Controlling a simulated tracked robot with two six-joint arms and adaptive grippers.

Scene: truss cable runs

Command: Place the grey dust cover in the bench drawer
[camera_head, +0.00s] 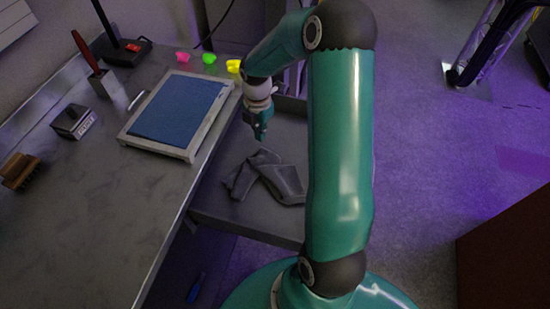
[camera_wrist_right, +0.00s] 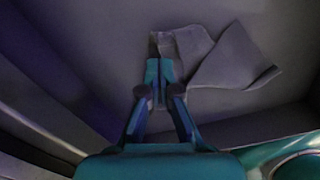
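The grey dust cover (camera_head: 270,178) lies crumpled on the floor of the open bench drawer (camera_head: 240,218). It also shows in the right wrist view (camera_wrist_right: 232,60), just past my fingertips. My right gripper (camera_head: 261,135) points down over the drawer, just above the far end of the cover. In the right wrist view its fingertips (camera_wrist_right: 159,72) are together, with no cloth visible between them. In the head view a small gap shows between the tips and the cover. My right arm hides part of the drawer's right side. My left gripper is out of view.
The bench top (camera_head: 85,205) left of the drawer holds a framed blue panel (camera_head: 178,108), a brush (camera_head: 20,170), a small box (camera_head: 73,121) and a holder with a red-handled tool (camera_head: 103,80). Small coloured pieces (camera_head: 209,59) sit at the back.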

